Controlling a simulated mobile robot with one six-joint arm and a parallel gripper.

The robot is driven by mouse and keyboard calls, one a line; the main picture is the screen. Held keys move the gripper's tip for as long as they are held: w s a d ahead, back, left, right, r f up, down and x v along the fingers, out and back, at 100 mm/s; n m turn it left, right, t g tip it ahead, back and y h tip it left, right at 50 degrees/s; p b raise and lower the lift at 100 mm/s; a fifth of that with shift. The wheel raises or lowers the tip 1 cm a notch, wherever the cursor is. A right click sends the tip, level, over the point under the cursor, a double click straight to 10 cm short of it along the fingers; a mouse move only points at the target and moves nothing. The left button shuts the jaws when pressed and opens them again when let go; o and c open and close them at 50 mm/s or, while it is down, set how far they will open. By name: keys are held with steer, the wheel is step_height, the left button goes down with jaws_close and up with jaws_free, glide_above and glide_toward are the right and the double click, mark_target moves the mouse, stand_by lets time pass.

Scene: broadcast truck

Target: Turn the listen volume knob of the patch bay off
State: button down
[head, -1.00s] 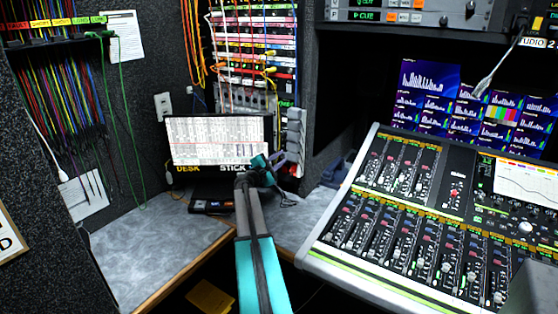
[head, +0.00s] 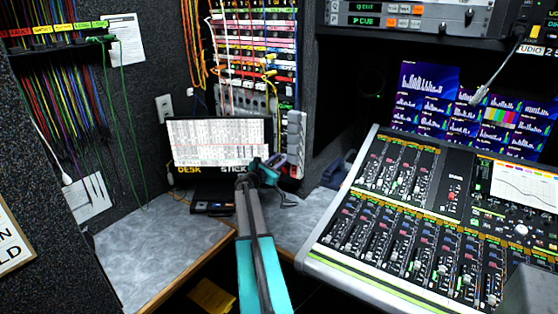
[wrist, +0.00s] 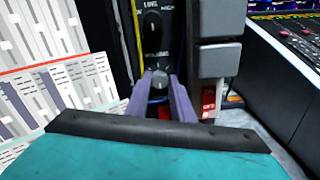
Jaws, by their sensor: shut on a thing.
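In the wrist view a small dark round knob (wrist: 159,78) sits low on a black panel strip, with partly legible white lettering above it. My gripper (wrist: 161,92) has its two purple fingers on either side of this knob and is shut on it. The lettering is too small to confirm as the listen volume label. Another black knob (wrist: 152,26) is higher on the same strip, near the word LINE. In the head view my gripper (head: 276,163) is at the lower right of the patch bay (head: 254,57), and it hides the knob there.
A screen with a printed grid (head: 220,140) stands just left of my gripper. Grey block-like buttons (wrist: 216,60) stand close on the right. The mixing console (head: 415,215) fills the right side. Patch cords hang at the left, and the grey desk (head: 150,245) is mostly clear.

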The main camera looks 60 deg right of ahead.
steer(key=shift+r, duration=0.15)
steer(key=c, duration=1.7)
jaws_free()
steer(key=shift+d, duration=0.1)
steer(key=shift+o, duration=0.8)
steer(key=a+b, duration=0.2)
steer(key=a, duration=1.2)
steer(key=shift+s, duration=0.1)
